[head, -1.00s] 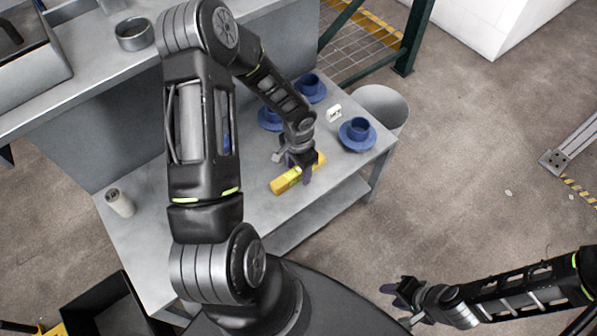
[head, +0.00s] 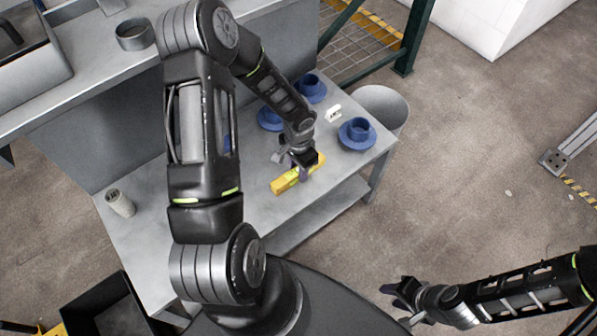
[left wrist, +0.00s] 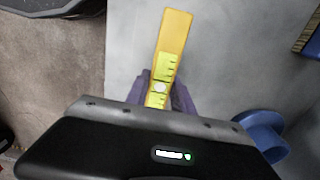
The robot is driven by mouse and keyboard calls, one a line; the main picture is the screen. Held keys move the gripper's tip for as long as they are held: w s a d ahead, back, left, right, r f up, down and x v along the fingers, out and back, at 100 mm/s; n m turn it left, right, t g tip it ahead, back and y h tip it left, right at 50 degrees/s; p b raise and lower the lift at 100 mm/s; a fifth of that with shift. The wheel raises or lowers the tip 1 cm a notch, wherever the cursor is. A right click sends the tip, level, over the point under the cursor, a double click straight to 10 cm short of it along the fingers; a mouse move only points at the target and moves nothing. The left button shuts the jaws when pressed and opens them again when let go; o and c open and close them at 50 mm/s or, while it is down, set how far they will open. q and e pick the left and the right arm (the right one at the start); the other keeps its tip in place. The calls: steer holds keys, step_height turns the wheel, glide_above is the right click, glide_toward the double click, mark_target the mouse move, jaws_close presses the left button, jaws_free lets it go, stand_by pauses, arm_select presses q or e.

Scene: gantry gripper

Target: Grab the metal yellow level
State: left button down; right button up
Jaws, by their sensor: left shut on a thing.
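The yellow level (head: 286,184) lies on the grey metal table (head: 262,205) near its front edge in the head view. My left gripper (head: 304,172) is at the level's middle, with its fingers shut on it. In the left wrist view the level (left wrist: 174,40) runs up the picture, and my left gripper's purple fingers (left wrist: 163,95) are on both sides of it. Its lower part is hidden by the gripper body. My right gripper (head: 398,290) is at lower right in the head view, away from the table; its finger gap is too small to judge.
Blue cups on saucers stand by the level, one at right (head: 357,134), others behind. A small white item (head: 333,112) lies between them. A grey bin (head: 383,105) is beyond the right end.

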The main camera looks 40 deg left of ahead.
arm_select(q)
step_height(320, 180, up, 10)
steer(key=shift+p, duration=1.05)
